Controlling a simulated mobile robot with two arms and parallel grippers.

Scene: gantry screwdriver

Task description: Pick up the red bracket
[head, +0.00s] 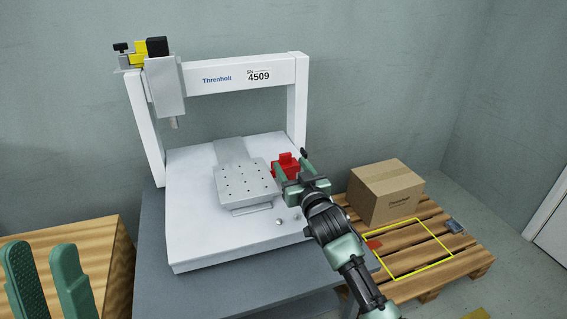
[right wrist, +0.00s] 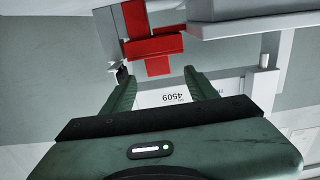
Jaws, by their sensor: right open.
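The red bracket (head: 286,160) is on the right side of the white machine's base, beside the grey plate with holes. In the right wrist view, the bracket (right wrist: 152,47) lies just beyond the fingertips, with a lower red tab near the gap between them. My right gripper (head: 291,163) is open at the bracket, and its fingers hide part of it. The right gripper (right wrist: 157,73) shows no grip on the bracket; I cannot tell whether it touches. My left gripper (head: 45,258) is open and empty at the lower left, far from the bracket.
The white gantry (head: 226,78) stands over the base, its screwdriver head (head: 165,85) at left. The plate with holes (head: 246,185) is close left of the bracket. A cardboard box (head: 386,193) and yellow outline (head: 420,262) are on the pallet at right. A wooden crate (head: 85,255) is at left.

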